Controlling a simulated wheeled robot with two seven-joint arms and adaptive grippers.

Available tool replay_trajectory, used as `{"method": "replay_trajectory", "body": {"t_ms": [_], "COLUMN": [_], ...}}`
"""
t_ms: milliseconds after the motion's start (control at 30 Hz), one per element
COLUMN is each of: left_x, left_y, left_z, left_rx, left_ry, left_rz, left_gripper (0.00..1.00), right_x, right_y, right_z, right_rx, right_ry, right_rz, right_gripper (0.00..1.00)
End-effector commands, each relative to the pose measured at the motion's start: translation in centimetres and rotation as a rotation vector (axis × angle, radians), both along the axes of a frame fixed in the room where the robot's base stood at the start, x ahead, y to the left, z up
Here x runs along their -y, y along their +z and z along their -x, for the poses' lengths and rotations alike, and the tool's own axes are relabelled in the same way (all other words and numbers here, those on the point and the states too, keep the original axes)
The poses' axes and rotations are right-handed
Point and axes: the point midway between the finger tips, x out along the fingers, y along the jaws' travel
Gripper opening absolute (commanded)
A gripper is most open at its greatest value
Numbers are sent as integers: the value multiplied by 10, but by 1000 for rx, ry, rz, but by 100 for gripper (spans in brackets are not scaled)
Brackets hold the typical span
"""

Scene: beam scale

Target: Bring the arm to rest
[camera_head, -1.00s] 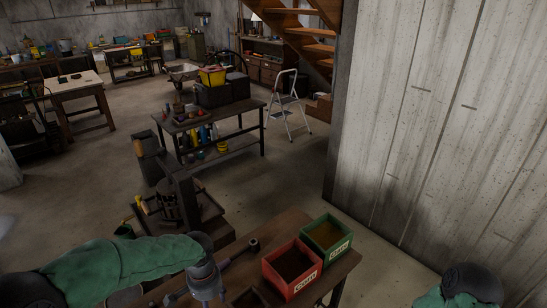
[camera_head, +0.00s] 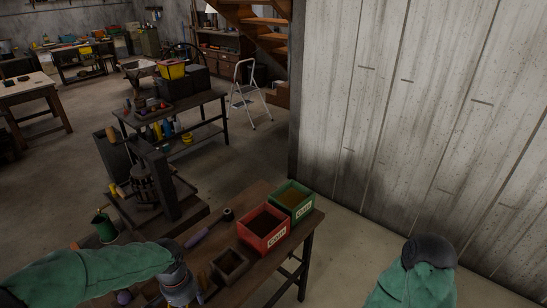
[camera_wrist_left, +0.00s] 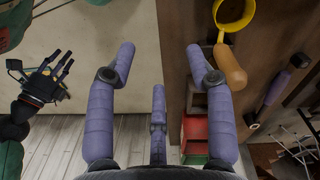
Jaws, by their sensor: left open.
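My left arm, in a green sleeve, comes in from the left in the head view. Its gripper (camera_head: 185,292) is at the bottom edge, over the near part of the workbench (camera_head: 290,248). In the left wrist view its purple fingers (camera_wrist_left: 160,55) are spread apart with nothing between them. A yellow scoop (camera_wrist_left: 230,62) with a wooden handle lies to the right of them there. My right arm is at the lower right of the head view, with its gripper out of frame. The left wrist view shows my dark right gripper (camera_wrist_left: 45,78) with fingers spread, over bare floor.
On the bench stand a red box (camera_head: 264,232), a green box (camera_head: 291,203) and a small wooden box (camera_head: 230,264). A purple-handled tool (camera_head: 208,228) lies behind. A grey wall (camera_head: 420,120) rises at right. The floor right of the bench is clear.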

Motion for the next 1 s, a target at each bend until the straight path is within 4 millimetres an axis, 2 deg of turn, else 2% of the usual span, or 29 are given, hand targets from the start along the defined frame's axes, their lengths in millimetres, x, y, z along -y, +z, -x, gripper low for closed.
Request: {"method": "replay_trajectory", "body": {"t_ms": [267,467,767,1000], "left_x": [22,46,94,120], "left_y": [-39,-81,-171,-234], "left_z": [2,8,35,70], "left_rx": [-10,-21,-46,-62], "left_ry": [22,60,203,351], "left_rz": [67,138,269,317], "left_gripper": [53,53,53,53], "right_x": [0,0,0,0], "right_y": [-5,-10,-23,-32], "right_z": [0,0,0,0], "right_rx": [-1,0,-1,-1], "right_ry": [0,0,0,0], "right_rz": [0,0,0,0], "right_gripper": [40,40,40,40]}}
